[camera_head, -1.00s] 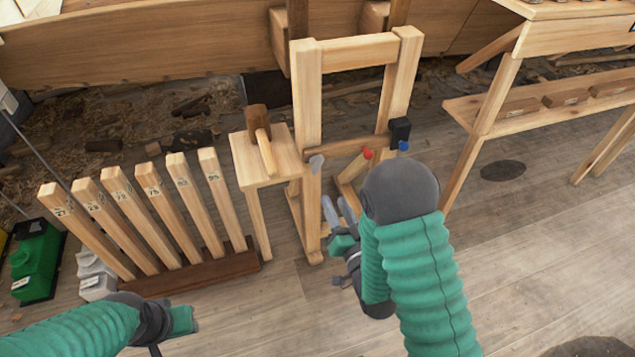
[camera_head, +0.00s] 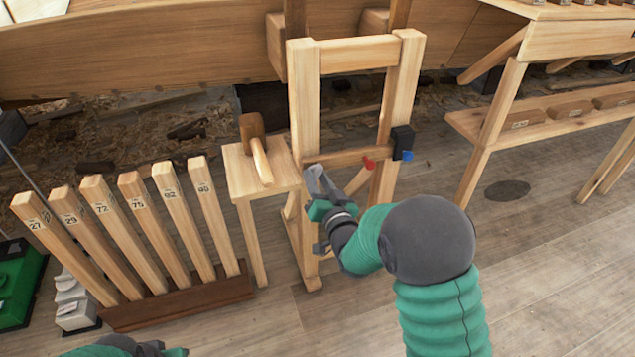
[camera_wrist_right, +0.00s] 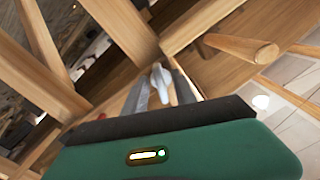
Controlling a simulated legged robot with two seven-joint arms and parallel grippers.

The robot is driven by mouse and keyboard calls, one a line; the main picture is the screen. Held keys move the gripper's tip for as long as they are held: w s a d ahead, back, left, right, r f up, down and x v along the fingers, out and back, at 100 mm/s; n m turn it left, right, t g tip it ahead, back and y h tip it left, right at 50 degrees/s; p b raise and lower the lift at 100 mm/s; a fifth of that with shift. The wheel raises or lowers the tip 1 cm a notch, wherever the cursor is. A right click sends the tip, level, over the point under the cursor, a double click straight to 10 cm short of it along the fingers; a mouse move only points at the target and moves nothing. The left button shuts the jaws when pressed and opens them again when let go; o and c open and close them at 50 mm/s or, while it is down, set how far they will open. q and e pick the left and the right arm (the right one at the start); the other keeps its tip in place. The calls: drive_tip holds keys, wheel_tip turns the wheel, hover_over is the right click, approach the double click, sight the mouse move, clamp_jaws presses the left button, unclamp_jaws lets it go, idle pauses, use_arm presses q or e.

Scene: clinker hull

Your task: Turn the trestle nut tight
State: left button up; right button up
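The wooden trestle (camera_head: 304,120) stands upright in the middle of the head view. Its pale grey nut (camera_wrist_right: 161,80) shows in the right wrist view, in front of the wood and between my two finger tips. In the head view I cannot clearly separate the nut from the grey fingers. My right gripper (camera_head: 334,180) is at the trestle's left post, at crossbar height, with its fingers apart. Whether either finger touches the nut cannot be told. My left gripper (camera_head: 172,351) is only partly visible at the bottom edge, and its fingers cannot be made out.
A small wooden stand (camera_head: 237,168) with a mallet (camera_head: 257,150) is just left of the trestle. A rack (camera_head: 190,300) of numbered wooden posts is further left. A shelf (camera_head: 560,117) stands right; floor between is clear.

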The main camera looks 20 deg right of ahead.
drive_tip(key=shift+c, duration=0.4)
clamp_jaws()
drive_tip(key=shift+m, duration=0.3)
drive_tip(key=m+p, duration=0.1)
drive_tip(key=m, duration=0.3)
drive_tip(key=shift+m+p, duration=1)
drive_tip(key=shift+m, duration=1.4)
drive_tip(key=shift+o, duration=0.4)
unclamp_jaws()
